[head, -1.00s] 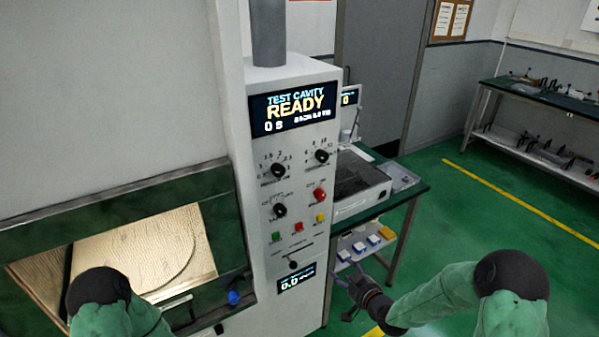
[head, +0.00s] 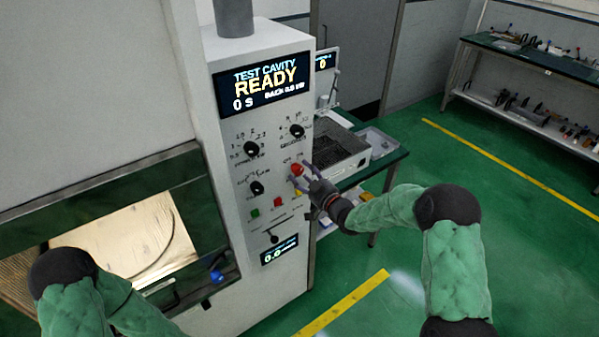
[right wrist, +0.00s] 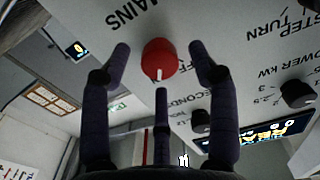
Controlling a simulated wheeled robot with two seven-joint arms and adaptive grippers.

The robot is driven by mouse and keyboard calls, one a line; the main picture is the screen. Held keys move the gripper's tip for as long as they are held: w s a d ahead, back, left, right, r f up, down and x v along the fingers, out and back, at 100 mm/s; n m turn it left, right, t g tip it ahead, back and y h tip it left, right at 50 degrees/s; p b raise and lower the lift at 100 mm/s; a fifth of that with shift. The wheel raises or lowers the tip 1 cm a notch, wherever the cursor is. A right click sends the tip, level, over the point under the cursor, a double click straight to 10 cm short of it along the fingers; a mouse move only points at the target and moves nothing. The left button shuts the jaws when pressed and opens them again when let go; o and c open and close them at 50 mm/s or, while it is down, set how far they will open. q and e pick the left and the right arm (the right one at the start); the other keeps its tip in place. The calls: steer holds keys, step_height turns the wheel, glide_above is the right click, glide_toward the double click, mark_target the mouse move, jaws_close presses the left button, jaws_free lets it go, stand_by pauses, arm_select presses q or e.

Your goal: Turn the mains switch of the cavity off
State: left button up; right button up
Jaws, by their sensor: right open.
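The mains switch, a red round knob (head: 297,169) with a white pointer mark, sits on the front panel of the tall grey cabinet (head: 228,225). In the right wrist view the red knob (right wrist: 160,58) lies between the fingertips, close to the printed word MAINS. My right gripper (head: 305,179) is open at the panel; its fingers (right wrist: 163,70) stand on both sides of the knob with gaps to it, a third finger below. I cannot tell how deep the fingertips reach. My left arm shows at lower left, but its gripper is out of view.
Black knobs (head: 251,149) and a green button (head: 254,213) share the panel with a red button (head: 278,202). The display (head: 262,86) reads TEST CAVITY READY. A bench (head: 385,165) with equipment stands right of the cabinet. Green floor is free at right.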

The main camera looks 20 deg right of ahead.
steer(key=shift+x, duration=1.05)
steer(key=c, duration=1.1)
steer(key=shift+n+b, duration=0.3)
steer(key=shift+b, duration=0.45)
steer(key=shift+c, duration=0.2)
steer(key=n+b, duration=0.9)
steer(key=b, duration=0.5)
steer(key=shift+f+n+b, duration=0.15)
steer(key=shift+n+b, duration=0.15)
steer(key=shift+b, duration=0.1)
steer(key=shift+n+b, duration=1)
steer(key=shift+b, duration=0.2)
